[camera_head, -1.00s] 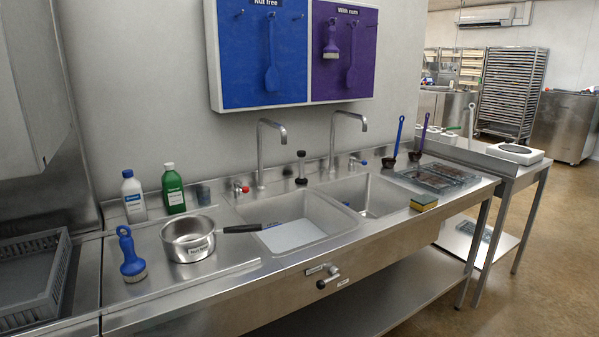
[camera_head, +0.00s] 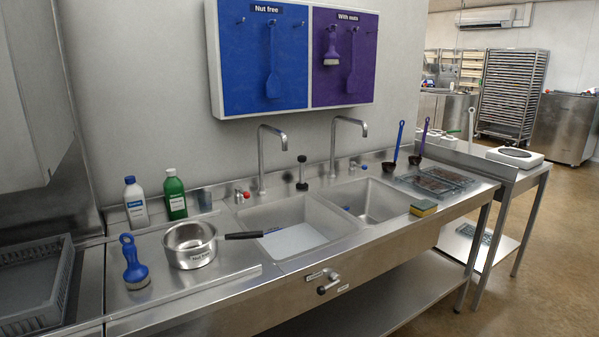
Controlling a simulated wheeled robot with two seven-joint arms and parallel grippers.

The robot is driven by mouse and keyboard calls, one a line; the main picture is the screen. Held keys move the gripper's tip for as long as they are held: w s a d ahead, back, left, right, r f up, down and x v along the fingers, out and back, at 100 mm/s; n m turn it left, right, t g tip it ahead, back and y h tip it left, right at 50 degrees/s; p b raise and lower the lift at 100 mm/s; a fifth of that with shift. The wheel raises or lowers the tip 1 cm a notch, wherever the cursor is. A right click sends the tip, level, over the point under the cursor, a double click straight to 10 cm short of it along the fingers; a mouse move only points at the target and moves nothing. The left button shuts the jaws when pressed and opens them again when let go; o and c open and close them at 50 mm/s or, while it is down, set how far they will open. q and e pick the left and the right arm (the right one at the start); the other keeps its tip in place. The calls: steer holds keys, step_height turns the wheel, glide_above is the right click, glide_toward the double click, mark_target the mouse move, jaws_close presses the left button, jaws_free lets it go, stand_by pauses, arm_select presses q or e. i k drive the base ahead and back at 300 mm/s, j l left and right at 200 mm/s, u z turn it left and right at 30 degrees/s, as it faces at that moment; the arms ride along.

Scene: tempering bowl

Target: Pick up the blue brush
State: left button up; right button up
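The blue brush (camera_head: 133,262) stands on the steel drainboard at the left of the sink, bristles down, its looped blue handle pointing up. It is to the left of a steel saucepan (camera_head: 190,246) labelled "Nut free" and apart from it. The saucepan's black handle points right, over the edge of the left basin. Neither of my grippers shows in the head view.
A grey crate (camera_head: 62,283) is left of the brush. A white bottle (camera_head: 136,205) and a green bottle (camera_head: 175,196) stand behind. Two taps rise over the basins (camera_head: 330,238). A yellow-green sponge (camera_head: 423,208) lies on the right front edge. A blue and purple tool board (camera_head: 262,62) hangs on the wall.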

mark_target(137, 276)
steer(key=i+j+u, duration=0.1)
steer(key=j+u, duration=0.25)
steer(key=i+j+u, duration=0.15)
steer(key=j+u, duration=0.2)
steer(key=i+j+u, duration=0.15)
steer(key=j+u, duration=0.2)
